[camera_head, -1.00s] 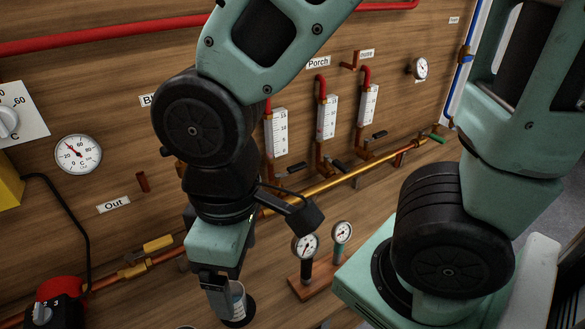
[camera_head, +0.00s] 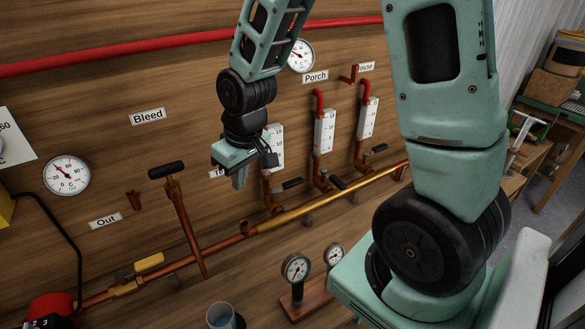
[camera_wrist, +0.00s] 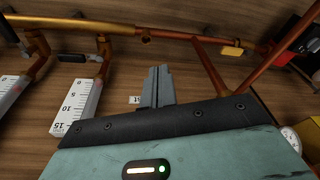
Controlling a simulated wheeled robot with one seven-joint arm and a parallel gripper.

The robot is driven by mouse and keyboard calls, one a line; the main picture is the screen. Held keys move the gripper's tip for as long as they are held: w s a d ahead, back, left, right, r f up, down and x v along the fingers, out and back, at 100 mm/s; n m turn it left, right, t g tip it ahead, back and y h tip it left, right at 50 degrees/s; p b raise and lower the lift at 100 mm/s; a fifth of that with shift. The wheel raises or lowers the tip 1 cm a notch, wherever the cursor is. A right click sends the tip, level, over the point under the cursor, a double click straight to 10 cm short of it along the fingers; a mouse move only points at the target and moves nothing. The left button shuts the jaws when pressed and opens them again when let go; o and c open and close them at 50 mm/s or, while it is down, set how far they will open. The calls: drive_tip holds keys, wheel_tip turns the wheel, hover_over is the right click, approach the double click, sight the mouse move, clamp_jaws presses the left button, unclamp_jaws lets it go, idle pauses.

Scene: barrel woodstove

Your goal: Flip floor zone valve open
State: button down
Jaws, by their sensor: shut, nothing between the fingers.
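Three white flow meters stand on the wooden wall: the left one (camera_head: 275,150), the middle one (camera_head: 325,132) and the right one (camera_head: 368,118). Each has a black-handled valve below: left handle (camera_head: 292,184), middle handle (camera_head: 338,182), right handle (camera_head: 379,148). "Porch" (camera_head: 315,76) and a partly covered "ouse" label (camera_head: 366,67) are readable; I see no floor label. My gripper (camera_head: 240,180) is shut and empty, left of the left meter. In the wrist view its closed fingers (camera_wrist: 156,86) point toward the pipes, apart from the left valve handle (camera_wrist: 72,58).
A black T-handled bleed pipe (camera_head: 185,220) stands left of my gripper. A yellow-handled valve (camera_head: 149,263), a cup (camera_head: 222,316) and two gauges on a wooden base (camera_head: 308,303) are below.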

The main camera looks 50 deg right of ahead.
drive_tip(key=w+d+f+m+t+p, duration=0.1)
drive_tip(key=w+d+f, duration=0.1)
drive_tip(key=d, duration=0.4)
drive_tip(key=w+d+f+m, duration=0.1)
drive_tip(key=w+d+m, duration=0.1)
drive_tip(key=d, duration=0.5)
drive_tip(key=m+h, duration=0.2)
hover_over(286, 185)
drive_tip(key=s+d, duration=0.2)
drive_tip(key=d, duration=0.2)
wheel_tip(286, 185, down, 3)
drive_tip(key=shift+w+a+f+p, duration=0.15)
drive_tip(key=shift+f+p, duration=0.05)
drive_tip(key=shift+p, duration=0.2)
drive_tip(key=shift+w+p+x, duration=0.1)
drive_tip(key=shift+p+x, duration=0.65)
drive_tip(key=shift+x, duration=1.75)
drive_tip(key=shift+w+p+x, duration=0.15)
drive_tip(key=shift+p+x, duration=0.55)
drive_tip(key=shift+x, duration=1.75)
